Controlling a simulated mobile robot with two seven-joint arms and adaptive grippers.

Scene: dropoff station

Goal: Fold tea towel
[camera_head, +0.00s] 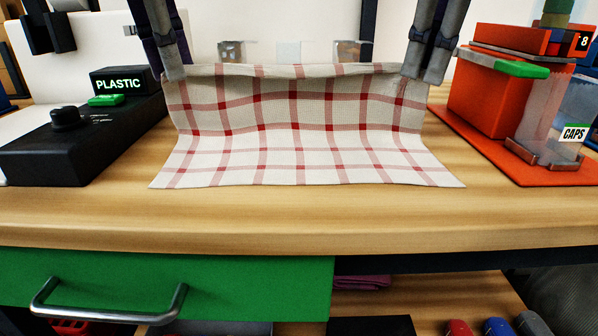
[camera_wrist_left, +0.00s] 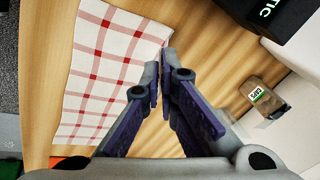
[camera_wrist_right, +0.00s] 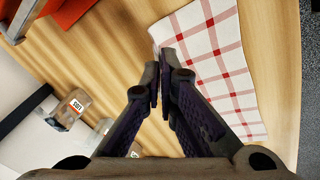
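The tea towel (camera_head: 295,155), white with a red check, has its near part flat on the wooden table. Its far edge is lifted, so the back part stands up between my grippers. My left gripper (camera_head: 172,78) is shut on the towel's far left corner. My right gripper (camera_head: 428,80) is shut on the far right corner. In the left wrist view the towel (camera_wrist_left: 105,70) runs to the closed fingertips (camera_wrist_left: 160,62). In the right wrist view the towel (camera_wrist_right: 215,60) also reaches the closed fingertips (camera_wrist_right: 160,62). The table behind the raised part is hidden.
A black unit with a PLASTIC sign (camera_head: 118,84) stands at the left. An orange box (camera_head: 490,95) and a clear CAPS container (camera_head: 550,125) stand on an orange base at the right. The table's front strip (camera_head: 300,215) is clear. Below is a green drawer (camera_head: 230,280).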

